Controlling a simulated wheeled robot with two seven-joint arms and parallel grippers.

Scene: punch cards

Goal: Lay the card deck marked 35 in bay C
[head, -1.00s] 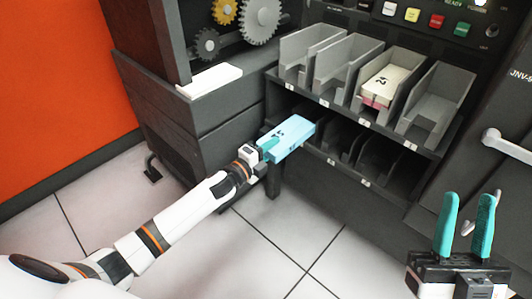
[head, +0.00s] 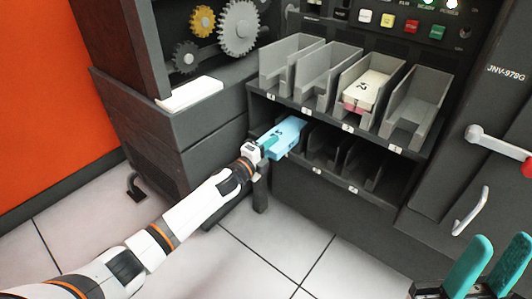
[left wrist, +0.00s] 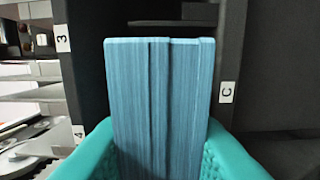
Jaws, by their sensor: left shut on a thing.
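My left gripper (head: 268,146) is shut on a light blue card deck (head: 285,134) by its near end. The deck has a dark mark on its top, too small to read. It lies level at the mouth of the leftmost lower bay, its far end reaching into the opening. In the left wrist view the deck (left wrist: 163,95) stands between the fingers, with the label C (left wrist: 226,92) on the shelf edge to its right. The inside of bay C is mostly hidden behind the deck. My right gripper (head: 490,255) is open and empty at the lower right, partly cut off.
Several grey upper bays (head: 418,105) stand above; one holds a cream and pink deck (head: 364,88). Other lower bays (head: 366,165) look dark and empty. A cabinet with gears (head: 238,28) stands left. A panel with handles (head: 498,143) is at right.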

